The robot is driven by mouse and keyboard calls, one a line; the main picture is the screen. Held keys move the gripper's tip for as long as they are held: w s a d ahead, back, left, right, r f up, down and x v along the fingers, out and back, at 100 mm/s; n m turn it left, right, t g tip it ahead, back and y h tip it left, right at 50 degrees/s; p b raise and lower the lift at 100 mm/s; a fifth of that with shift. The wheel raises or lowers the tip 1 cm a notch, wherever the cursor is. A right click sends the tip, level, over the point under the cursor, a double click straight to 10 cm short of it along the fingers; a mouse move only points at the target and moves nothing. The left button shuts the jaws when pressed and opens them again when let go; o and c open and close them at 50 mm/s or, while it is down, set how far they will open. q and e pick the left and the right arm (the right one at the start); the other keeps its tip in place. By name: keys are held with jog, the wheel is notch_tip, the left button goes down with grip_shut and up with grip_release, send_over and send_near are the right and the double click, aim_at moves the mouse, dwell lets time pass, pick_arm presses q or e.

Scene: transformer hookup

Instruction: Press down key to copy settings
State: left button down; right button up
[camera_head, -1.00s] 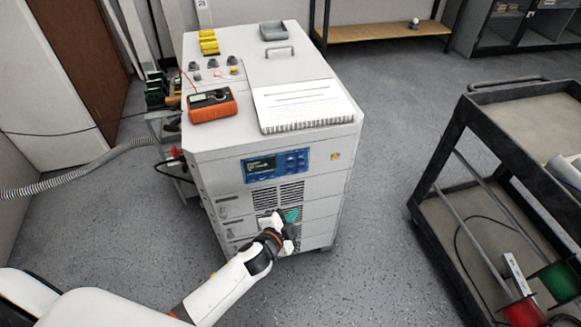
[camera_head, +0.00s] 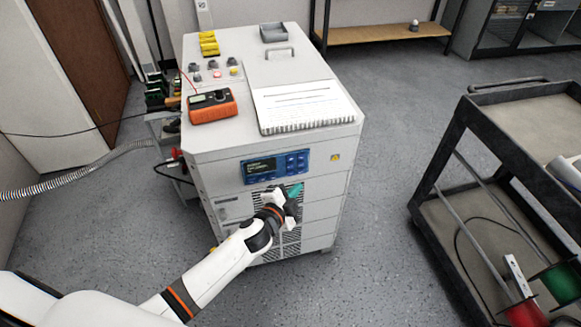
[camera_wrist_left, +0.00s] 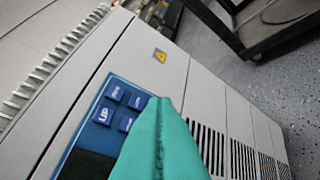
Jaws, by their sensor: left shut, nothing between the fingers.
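The blue control panel (camera_head: 275,167) is on the upper front of the grey cabinet, with a dark lit screen on its left and small blue keys on its right. In the left wrist view, one key (camera_wrist_left: 104,114) seems to read UP. Another key (camera_wrist_left: 126,124), just below it on the panel, is beside my gripper's teal fingers, its label hard to read; I cannot tell it is the down key. My left gripper (camera_head: 297,189) is shut and empty, its teal fingertips (camera_wrist_left: 160,105) just below the keys. I cannot tell if they touch the panel. My right gripper is not in view.
An orange meter (camera_head: 212,106) and a spiral notebook (camera_head: 305,105) lie on the cabinet top. A black cart (camera_head: 520,130) stands at the right. Vent slots are below the panel. The floor between cabinet and cart is clear.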

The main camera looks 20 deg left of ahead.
aim_at(290, 166)
pick_arm(q)
jog(key=shift+w+a, duration=0.7)
jog(key=shift+w, duration=0.35)
jog(key=shift+w+a, duration=0.7)
jog(key=shift+w, duration=0.35)
jog(key=shift+w, duration=0.1)
dwell(0.4)
jog(key=shift+w+a, duration=0.25)
jog(key=shift+w+a, duration=0.2)
jog(key=shift+w, duration=0.1)
dwell(0.7)
dwell(0.3)
jog(key=shift+s+d, duration=0.45)
jog(key=shift+s, duration=0.2)
